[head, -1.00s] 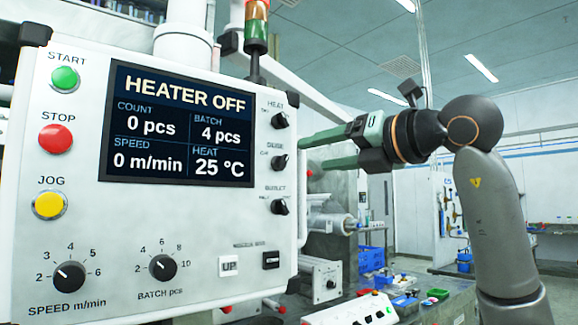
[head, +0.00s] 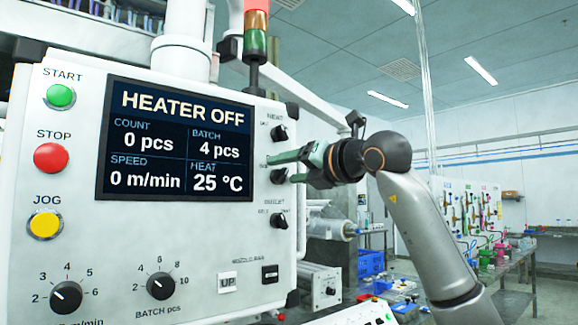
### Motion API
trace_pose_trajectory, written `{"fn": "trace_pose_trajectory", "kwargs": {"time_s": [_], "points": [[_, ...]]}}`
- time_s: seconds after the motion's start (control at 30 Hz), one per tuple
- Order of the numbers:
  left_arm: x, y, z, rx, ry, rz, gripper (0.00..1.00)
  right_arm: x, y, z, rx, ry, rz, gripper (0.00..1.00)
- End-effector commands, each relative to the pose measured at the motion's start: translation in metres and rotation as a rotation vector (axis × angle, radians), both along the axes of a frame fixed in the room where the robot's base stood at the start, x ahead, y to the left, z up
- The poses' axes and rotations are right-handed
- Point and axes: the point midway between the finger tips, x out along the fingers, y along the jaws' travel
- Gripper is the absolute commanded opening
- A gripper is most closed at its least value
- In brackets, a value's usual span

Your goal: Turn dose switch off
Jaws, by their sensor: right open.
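The white control panel (head: 225,225) fills the left half of the head view. Its right edge carries a column of black rotary switches: the heat switch (head: 278,133) at the top, the dose switch (head: 278,176) in the middle and another switch (head: 279,221) below. My right gripper (head: 281,168), with green fingers, is open at the dose switch, coming from the right. The upper finger passes just above the knob and the lower one ends close to its right side. The fingers hide the switch's label, and contact cannot be told. My left gripper is out of view.
The display (head: 175,140) reads HEATER OFF, 0 pcs, 0 m/min. Start (head: 60,96), stop (head: 51,157) and jog (head: 45,225) buttons sit on the left. A signal tower (head: 256,38) stands behind the panel. Blue bins (head: 371,263) stand lower right.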

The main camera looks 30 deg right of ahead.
Motion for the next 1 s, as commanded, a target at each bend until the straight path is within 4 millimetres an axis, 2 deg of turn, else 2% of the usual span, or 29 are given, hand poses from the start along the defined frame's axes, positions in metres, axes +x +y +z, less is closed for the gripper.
{"fn": "trace_pose_trajectory", "kwargs": {"time_s": [0.27,0.83,1.0], "points": [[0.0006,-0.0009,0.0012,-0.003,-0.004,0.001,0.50,0.0022,0.0005,-0.0004,-0.001,0.000,0.000,0.64],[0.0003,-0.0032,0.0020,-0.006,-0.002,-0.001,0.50,0.0016,0.0003,0.0000,0.000,0.000,0.000,0.02],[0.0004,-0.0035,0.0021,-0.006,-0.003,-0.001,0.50,0.0016,0.0002,0.0000,0.000,0.000,0.000,0.00]]}}
